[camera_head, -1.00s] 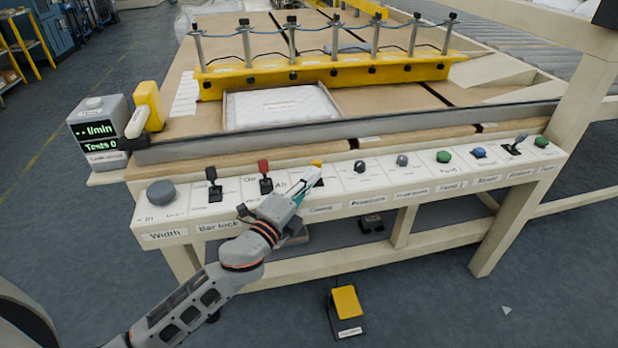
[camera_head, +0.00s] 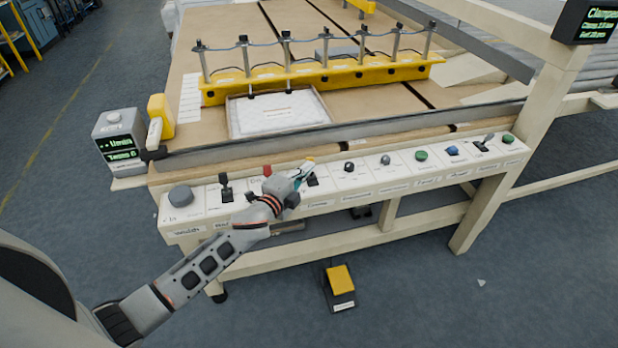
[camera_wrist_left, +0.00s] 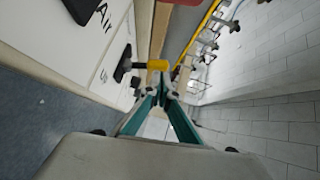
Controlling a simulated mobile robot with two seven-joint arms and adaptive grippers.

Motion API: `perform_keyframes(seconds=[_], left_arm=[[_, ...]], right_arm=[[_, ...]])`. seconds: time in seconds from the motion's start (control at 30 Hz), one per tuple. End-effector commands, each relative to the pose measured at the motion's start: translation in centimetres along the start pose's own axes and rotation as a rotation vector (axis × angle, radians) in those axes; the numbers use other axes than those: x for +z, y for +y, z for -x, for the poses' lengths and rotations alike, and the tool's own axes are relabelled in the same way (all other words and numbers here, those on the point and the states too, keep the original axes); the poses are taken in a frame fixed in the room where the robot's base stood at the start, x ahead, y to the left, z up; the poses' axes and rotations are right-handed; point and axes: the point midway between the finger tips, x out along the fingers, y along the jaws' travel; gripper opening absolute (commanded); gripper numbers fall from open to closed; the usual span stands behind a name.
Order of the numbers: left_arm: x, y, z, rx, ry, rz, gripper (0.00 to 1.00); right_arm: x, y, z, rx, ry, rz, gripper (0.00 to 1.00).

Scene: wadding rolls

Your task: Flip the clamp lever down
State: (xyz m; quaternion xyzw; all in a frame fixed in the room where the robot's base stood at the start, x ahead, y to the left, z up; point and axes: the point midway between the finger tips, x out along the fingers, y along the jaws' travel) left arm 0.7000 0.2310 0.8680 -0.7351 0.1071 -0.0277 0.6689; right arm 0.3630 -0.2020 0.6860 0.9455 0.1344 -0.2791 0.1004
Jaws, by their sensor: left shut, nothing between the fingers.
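The lever with a yellow knob (camera_head: 310,159) stands up from the white control panel (camera_head: 406,172), over what looks like the clamp label. In the left wrist view its yellow knob (camera_wrist_left: 157,65) and black base show just beyond the fingertips. My left gripper (camera_head: 305,169) is shut and empty, its tips close beside this lever. In the left wrist view the teal fingers (camera_wrist_left: 164,91) meet just below the knob; I cannot tell whether they touch it. The gripper partly hides the lever's lower part in the head view. My right gripper is out of view.
Knobs and green and blue buttons (camera_head: 452,151) run to the right. Behind are a grey rail, a white pad (camera_head: 279,112) and a yellow clamp bar (camera_head: 330,75). A yellow pedal (camera_head: 340,279) is on the floor.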

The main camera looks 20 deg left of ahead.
Motion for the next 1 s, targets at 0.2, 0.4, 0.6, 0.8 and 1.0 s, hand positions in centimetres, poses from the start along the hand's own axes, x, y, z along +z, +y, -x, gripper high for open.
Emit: perform_keyframes(seconds=[0.2,0.4,0.6,0.8,1.0], left_arm=[[0.28,-0.22,-0.27,0.0,-0.001,-0.002,0.0],[0.36,-0.28,-0.36,-0.001,0.0,-0.003,0.0],[0.39,-0.32,-0.37,-0.002,-0.001,-0.003,0.0],[0.41,-0.36,-0.38,-0.002,-0.001,-0.003,0.0],[0.44,-0.67,-0.36,-0.002,0.0,-0.003,0.0]], right_arm=[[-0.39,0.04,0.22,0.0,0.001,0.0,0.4],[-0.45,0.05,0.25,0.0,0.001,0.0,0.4],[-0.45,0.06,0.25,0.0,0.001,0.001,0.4],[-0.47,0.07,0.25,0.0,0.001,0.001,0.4],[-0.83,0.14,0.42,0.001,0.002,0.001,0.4]])
